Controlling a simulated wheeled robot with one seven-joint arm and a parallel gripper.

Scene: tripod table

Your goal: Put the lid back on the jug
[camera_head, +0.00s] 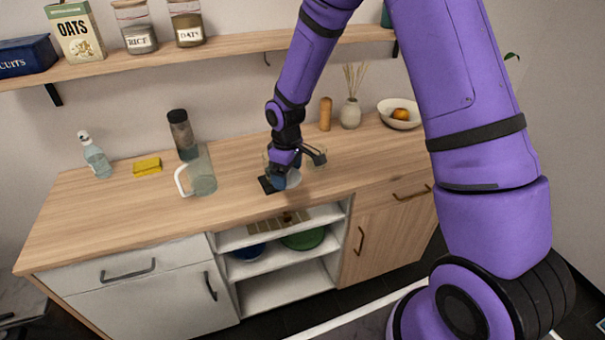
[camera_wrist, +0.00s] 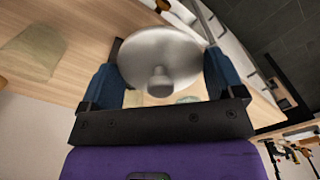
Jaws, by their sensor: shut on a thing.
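The jug (camera_head: 203,178) is clear, greenish glass with a white handle on its left. It stands upright on the wooden counter with no lid on it. The lid (camera_wrist: 150,48) is a grey metallic disc with a round knob, seen between my fingers in the wrist view. It also shows partly in the head view (camera_head: 293,179). My gripper (camera_wrist: 161,70) is shut on the lid, one blue finger at each side of its rim. In the head view my gripper (camera_head: 282,181) is to the right of the jug, near the counter's front edge. The lid's height above the counter is unclear.
A dark-capped bottle (camera_head: 181,135) stands right behind the jug. A yellow sponge (camera_head: 147,166) and a spray bottle (camera_head: 95,157) are farther left. A vase (camera_head: 350,114), a wooden mill (camera_head: 325,114) and a fruit bowl (camera_head: 394,118) stand behind my gripper. The counter's front left is clear.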

